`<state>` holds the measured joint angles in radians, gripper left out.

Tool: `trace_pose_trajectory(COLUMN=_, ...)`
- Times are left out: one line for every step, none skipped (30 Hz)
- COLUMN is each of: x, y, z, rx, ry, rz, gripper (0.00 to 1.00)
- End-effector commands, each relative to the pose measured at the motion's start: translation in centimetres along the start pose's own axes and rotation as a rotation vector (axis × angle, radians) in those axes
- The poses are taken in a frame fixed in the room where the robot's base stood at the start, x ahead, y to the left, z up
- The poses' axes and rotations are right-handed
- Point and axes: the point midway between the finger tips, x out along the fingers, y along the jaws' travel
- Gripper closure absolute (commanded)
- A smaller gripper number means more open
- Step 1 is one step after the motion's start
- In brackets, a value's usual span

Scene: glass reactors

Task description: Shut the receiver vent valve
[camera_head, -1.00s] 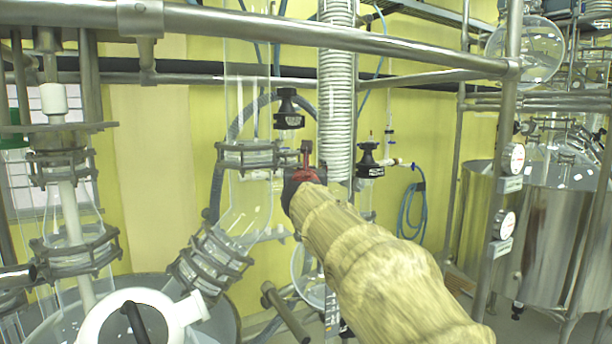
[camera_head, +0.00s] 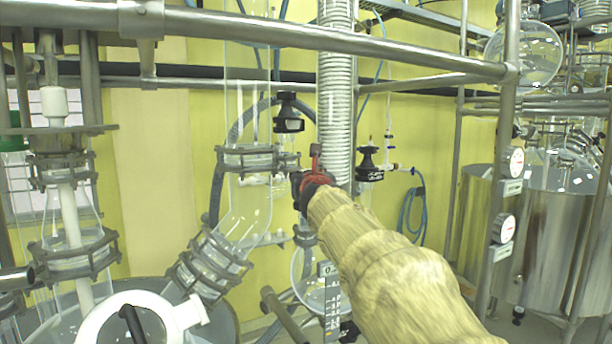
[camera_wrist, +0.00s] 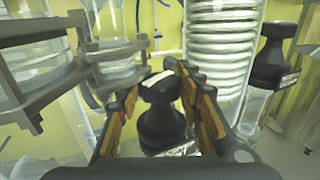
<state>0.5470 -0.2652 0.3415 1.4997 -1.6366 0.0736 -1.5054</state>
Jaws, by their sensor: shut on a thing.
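In the wrist view a black valve knob (camera_wrist: 160,121) with a white mark on top stands between the two fingers of my gripper (camera_wrist: 157,95). The fingers are shut on its sides. In the head view my gripper (camera_head: 313,180) is left of the coiled column, and my arm hides the held knob. No label tells me whether this is the receiver vent valve. Two more black valve knobs show in the head view: one above my gripper (camera_head: 288,115), one to its right (camera_head: 368,165). A black valve (camera_wrist: 272,55) also stands apart at the right in the wrist view.
The white coiled column (camera_head: 334,90) stands close behind my gripper. A clamped glass flange (camera_head: 248,158) is just left of it, and also near my fingers in the wrist view (camera_wrist: 110,60). Steel rails (camera_head: 400,42) cross above. Steel vessels (camera_head: 545,240) stand at the right.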

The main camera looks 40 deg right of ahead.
Motion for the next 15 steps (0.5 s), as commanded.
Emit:
trace_pose_trajectory(x=0.01, y=0.01, z=-0.03, rx=0.000, ry=0.000, rz=0.000, gripper=0.82)
trace_pose_trajectory(x=0.01, y=0.01, z=-0.03, rx=0.000, ry=0.000, rz=0.000, gripper=0.84)
trace_pose_trajectory(x=0.01, y=0.01, z=-0.03, rx=0.000, ry=0.000, rz=0.000, gripper=0.86)
trace_pose_trajectory(x=0.01, y=0.01, z=-0.03, rx=0.000, ry=0.000, rz=0.000, gripper=0.86)
trace_pose_trajectory(x=0.02, y=0.03, z=-0.03, rx=0.000, ry=0.001, rz=-0.002, gripper=0.86)
trace_pose_trajectory(x=0.04, y=0.09, z=-0.03, rx=0.000, ry=0.001, rz=-0.008, gripper=0.86)
trace_pose_trajectory(x=0.07, y=0.14, z=-0.02, rx=0.000, ry=0.001, rz=-0.017, gripper=0.86)
trace_pose_trajectory(x=0.09, y=0.20, z=0.00, rx=0.000, ry=0.001, rz=-0.029, gripper=0.86)
trace_pose_trajectory(x=0.12, y=0.30, z=0.01, rx=0.000, ry=0.002, rz=-0.051, gripper=0.86)
trace_pose_trajectory(x=0.12, y=0.31, z=0.02, rx=0.000, ry=0.002, rz=-0.071, gripper=0.86)
trace_pose_trajectory(x=0.10, y=0.38, z=0.03, rx=0.000, ry=0.002, rz=-0.091, gripper=0.86)
trace_pose_trajectory(x=0.03, y=0.34, z=0.03, rx=0.000, ry=0.002, rz=-0.120, gripper=0.86)
trace_pose_trajectory(x=0.13, y=0.36, z=0.00, rx=0.000, ry=0.003, rz=-0.142, gripper=0.86)
trace_pose_trajectory(x=0.16, y=0.32, z=0.01, rx=0.000, ry=0.002, rz=-0.164, gripper=0.86)
trace_pose_trajectory(x=0.14, y=0.36, z=0.05, rx=0.000, ry=0.002, rz=-0.191, gripper=0.86)
